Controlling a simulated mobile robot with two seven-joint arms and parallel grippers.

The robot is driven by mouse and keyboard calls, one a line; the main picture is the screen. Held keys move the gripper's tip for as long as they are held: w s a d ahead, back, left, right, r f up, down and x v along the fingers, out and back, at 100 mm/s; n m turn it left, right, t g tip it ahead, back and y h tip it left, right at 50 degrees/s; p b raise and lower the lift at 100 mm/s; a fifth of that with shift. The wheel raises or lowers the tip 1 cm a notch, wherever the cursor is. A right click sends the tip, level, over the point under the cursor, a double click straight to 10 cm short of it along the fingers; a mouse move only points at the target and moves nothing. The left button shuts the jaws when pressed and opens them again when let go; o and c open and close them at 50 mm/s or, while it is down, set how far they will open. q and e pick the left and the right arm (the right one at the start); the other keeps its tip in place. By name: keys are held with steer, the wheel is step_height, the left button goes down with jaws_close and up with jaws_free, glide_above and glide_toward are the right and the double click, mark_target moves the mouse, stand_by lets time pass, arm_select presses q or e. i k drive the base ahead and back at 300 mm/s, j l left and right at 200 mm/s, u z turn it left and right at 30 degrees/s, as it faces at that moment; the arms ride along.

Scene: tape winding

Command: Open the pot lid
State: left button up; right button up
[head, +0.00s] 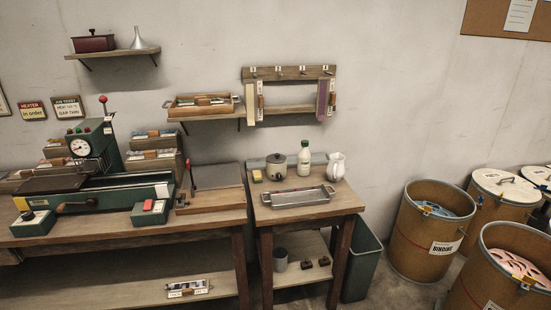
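The pot is small in the head view, so fine detail of the lid is hard to tell. A dark red lidded box (93,43) also shows on the upper left wall shelf. Neither my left gripper nor my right gripper shows in the head view.
Beside the pot are a yellow block (257,176), a white bottle (304,159) and a white pitcher (336,167). A metal tray (299,201) lies in front. A green machine (95,190) fills the left bench. Drums (428,235) stand right; a bin (362,262) is beside the table.

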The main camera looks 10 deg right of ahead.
mark_target(277, 157)
steer(key=i+l+u, duration=0.1)
steer(key=l, duration=0.25)
steer(key=i+l+u, duration=0.1)
steer(key=i+l, duration=0.35)
steer(key=l, duration=0.25)
steer(key=i+l+u, duration=0.15)
steer(key=l, duration=0.2)
steer(key=i+l+u, duration=0.1)
steer(key=l, duration=0.3)
steer(key=i+l+u, duration=0.1)
steer(key=l, duration=0.3)
steer(key=i, duration=0.1)
